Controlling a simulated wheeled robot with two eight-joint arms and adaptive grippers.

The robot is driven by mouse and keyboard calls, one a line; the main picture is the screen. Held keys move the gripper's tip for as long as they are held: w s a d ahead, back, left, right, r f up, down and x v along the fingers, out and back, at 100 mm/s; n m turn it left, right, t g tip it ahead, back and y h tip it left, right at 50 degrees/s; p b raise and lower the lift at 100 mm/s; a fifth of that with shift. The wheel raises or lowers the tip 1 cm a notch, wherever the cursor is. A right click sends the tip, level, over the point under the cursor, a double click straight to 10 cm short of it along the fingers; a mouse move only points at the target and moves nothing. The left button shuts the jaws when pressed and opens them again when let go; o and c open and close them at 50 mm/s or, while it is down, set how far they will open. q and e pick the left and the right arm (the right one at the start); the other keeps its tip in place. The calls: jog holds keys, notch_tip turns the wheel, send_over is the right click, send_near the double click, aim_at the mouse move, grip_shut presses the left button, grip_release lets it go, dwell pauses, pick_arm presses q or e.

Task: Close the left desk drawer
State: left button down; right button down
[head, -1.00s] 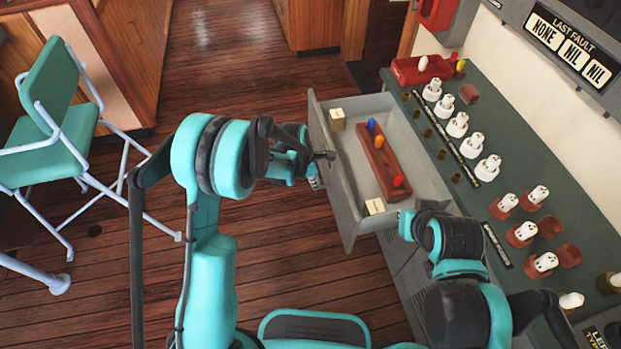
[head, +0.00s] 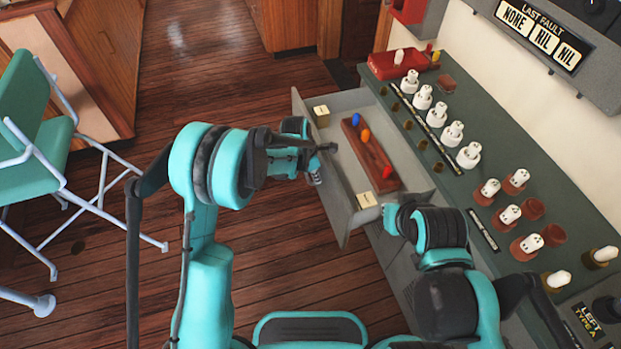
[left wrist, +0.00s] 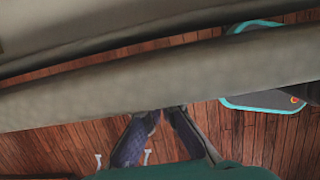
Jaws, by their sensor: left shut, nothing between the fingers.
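The left desk drawer (head: 342,203) is a grey drawer standing open, pulled out to the left from the desk's side. It holds a red-brown block with blue, orange and red pegs (head: 367,155) and two small cream blocks, one (head: 320,115) at the far end and one (head: 367,200) at the near end. My left gripper (head: 326,149) is shut and empty at the drawer's front panel, about midway along it. In the left wrist view its fingertips (left wrist: 160,111) meet the edge of the pale front panel (left wrist: 150,84); exact contact is hard to tell.
The green desktop (head: 470,150) carries several white knobs, red-brown sockets and a red tray (head: 398,66). My right arm is folded over the desk's near edge, close to the drawer's near end. A green chair (head: 35,120) stands at left. Open wooden floor lies between.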

aim_at(379, 163)
pick_arm(q)
jog(key=w+d, duration=0.2)
jog(key=d, duration=0.5)
jog(key=w+d, duration=0.2)
jog(key=d, duration=0.5)
jog(key=w+d, duration=0.3)
jog(key=d, duration=0.4)
jog(key=shift+d, duration=0.25)
jog(key=shift+a, duration=0.1)
